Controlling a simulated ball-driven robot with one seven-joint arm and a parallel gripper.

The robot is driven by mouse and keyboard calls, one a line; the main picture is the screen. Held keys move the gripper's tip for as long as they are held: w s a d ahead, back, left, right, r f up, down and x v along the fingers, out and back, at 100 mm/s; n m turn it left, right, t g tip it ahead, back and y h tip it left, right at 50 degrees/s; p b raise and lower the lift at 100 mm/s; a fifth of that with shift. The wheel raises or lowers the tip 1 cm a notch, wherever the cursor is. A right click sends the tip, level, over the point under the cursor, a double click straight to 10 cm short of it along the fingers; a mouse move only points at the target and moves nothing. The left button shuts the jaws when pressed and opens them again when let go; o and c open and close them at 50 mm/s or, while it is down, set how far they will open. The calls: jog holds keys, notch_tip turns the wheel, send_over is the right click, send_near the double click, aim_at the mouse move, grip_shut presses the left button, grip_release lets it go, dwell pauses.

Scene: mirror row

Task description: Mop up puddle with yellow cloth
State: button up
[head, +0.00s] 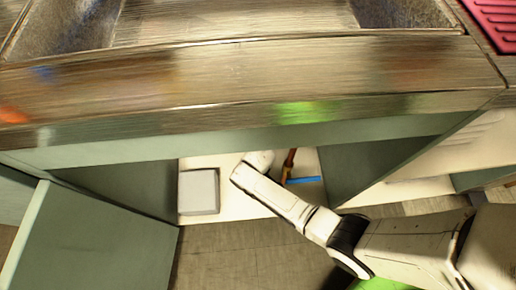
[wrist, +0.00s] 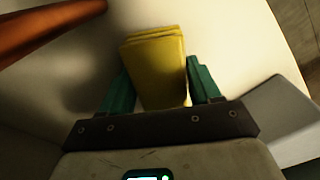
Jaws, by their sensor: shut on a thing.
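In the wrist view, my gripper (wrist: 158,88) is shut on the yellow cloth (wrist: 156,62). The cloth is folded in layers and sits between the two green fingers, over a pale surface. In the head view, my arm reaches down into an open cabinet under the counter, and the gripper and cloth are hidden there behind the arm. I cannot make out a puddle in either view.
A grey-white box (head: 199,191) stands on the cabinet floor left of my arm. A brown-red handle (head: 289,163) and a blue strip (head: 303,180) are right of it. An open green door (head: 92,240) is at the left. The metal counter (head: 240,75) overhangs.

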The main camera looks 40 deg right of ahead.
jog(key=shift+r+p, duration=2.65)
jog(key=shift+r, duration=0.25)
jog(key=shift+s, duration=0.1)
